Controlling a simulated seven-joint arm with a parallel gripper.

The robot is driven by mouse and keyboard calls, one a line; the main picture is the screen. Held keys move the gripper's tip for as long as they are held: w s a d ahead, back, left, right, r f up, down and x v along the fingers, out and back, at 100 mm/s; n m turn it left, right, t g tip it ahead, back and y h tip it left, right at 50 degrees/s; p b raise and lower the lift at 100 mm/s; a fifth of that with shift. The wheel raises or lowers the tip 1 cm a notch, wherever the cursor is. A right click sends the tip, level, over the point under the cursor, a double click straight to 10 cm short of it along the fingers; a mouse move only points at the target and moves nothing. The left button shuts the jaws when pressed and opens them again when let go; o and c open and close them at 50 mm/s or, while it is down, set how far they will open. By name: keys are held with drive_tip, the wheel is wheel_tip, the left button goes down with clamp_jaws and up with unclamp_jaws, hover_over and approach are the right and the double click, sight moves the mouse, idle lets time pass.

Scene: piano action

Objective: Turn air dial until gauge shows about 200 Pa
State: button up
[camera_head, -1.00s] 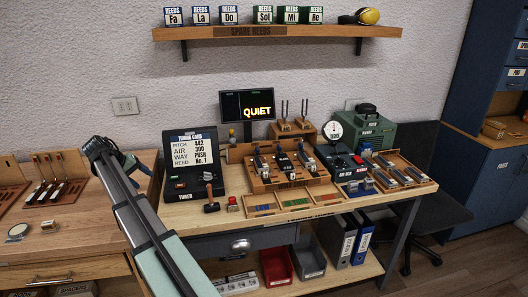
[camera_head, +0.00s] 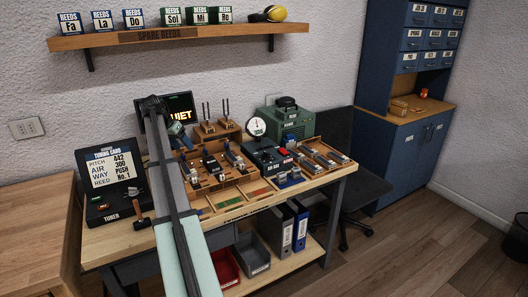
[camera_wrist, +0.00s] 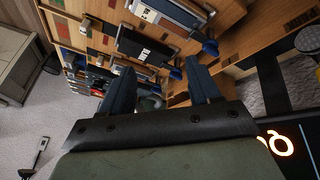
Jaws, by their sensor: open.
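The round white gauge (camera_head: 257,127) stands on the dark air box (camera_head: 268,158) right of the middle of the bench in the head view. Its needle is too small to read. The box's front carries small controls, among them a red one (camera_head: 284,152); I cannot tell which is the air dial. My gripper (camera_head: 181,136) is above the back of the bench, in front of the display and left of the gauge, well apart from the air box. In the wrist view my gripper (camera_wrist: 160,82) shows two dark blue fingers spread apart with nothing between them.
The wooden action tray (camera_head: 230,190) with several mechanisms lies between my arm and the air box. A green pump (camera_head: 290,122) stands behind the gauge. A tuner (camera_head: 110,180) stands at the left. Pronged forks (camera_head: 217,122) stand upright behind the tray. A shelf (camera_head: 180,38) hangs above.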

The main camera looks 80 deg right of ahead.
drive_tip(key=s+d+r+m, duration=0.2)
drive_tip(key=s+d+m, duration=0.2)
drive_tip(key=s+d, duration=0.55)
drive_tip(key=m+y, duration=0.1)
drive_tip(key=m, duration=0.3)
approach(266, 153)
drive_tip(key=x, duration=0.8)
drive_tip(key=shift+d+f, duration=0.3)
drive_tip(key=shift+d, duration=0.05)
drive_tip(key=shift+w, duration=0.1)
drive_tip(key=shift+c, duration=0.4)
drive_tip(key=c, duration=1)
drive_tip(key=shift+o, duration=0.2)
drive_tip(key=shift+n, duration=0.3)
